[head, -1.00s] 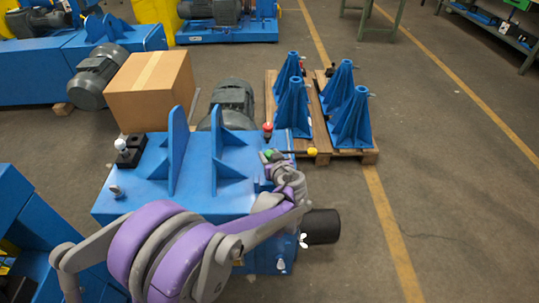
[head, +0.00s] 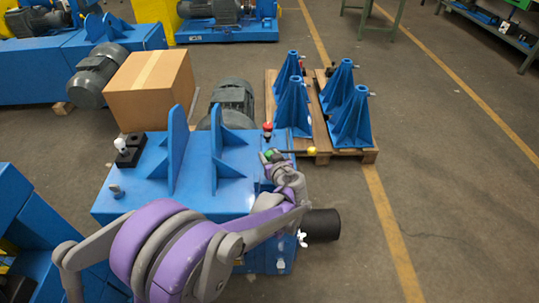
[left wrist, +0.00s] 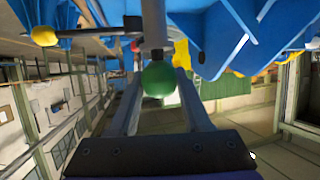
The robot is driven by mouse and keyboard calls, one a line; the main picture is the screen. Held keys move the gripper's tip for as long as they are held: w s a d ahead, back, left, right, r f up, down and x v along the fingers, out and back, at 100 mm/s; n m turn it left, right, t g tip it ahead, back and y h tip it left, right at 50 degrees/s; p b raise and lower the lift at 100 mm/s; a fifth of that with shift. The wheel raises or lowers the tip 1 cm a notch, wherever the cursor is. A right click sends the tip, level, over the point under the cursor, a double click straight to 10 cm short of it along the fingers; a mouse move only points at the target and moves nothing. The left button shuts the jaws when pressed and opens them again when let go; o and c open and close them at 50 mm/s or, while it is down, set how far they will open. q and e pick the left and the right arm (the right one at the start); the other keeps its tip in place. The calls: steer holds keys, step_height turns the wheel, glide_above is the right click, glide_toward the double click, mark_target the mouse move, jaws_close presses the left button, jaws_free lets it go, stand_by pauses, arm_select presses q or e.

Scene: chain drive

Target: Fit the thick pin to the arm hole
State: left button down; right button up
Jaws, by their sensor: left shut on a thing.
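A pin with a green ball knob (left wrist: 160,79) sits between the fingers of my left gripper (head: 271,160). In the left wrist view its grey shank (left wrist: 153,22) runs up from the knob, past the fingertips. My left gripper is shut on this pin, above the right end of the blue machine base (head: 180,200). In the head view only a bit of green shows, and my own gripper and wrist hide the rest. I cannot make out the arm hole or whether the pin's far end is inside anything. My right gripper is not in view.
A red knob (head: 267,127) and a yellow knob (head: 312,150) on a dark rod are close to my gripper. Two upright blue plates (head: 217,150) rise from the base. A cardboard box (head: 150,90) and blue stands on pallets (head: 350,120) are behind. Floor at right is clear.

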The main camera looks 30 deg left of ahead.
arm_select(q)
steer(key=shift+f+b, duration=1.85)
steer(key=shift+f, duration=1.3)
steer(key=shift+c, duration=1.4)
jaws_free()
steer(key=p+v, duration=0.2)
steer(key=v, duration=0.9)
steer(key=shift+w, duration=0.1)
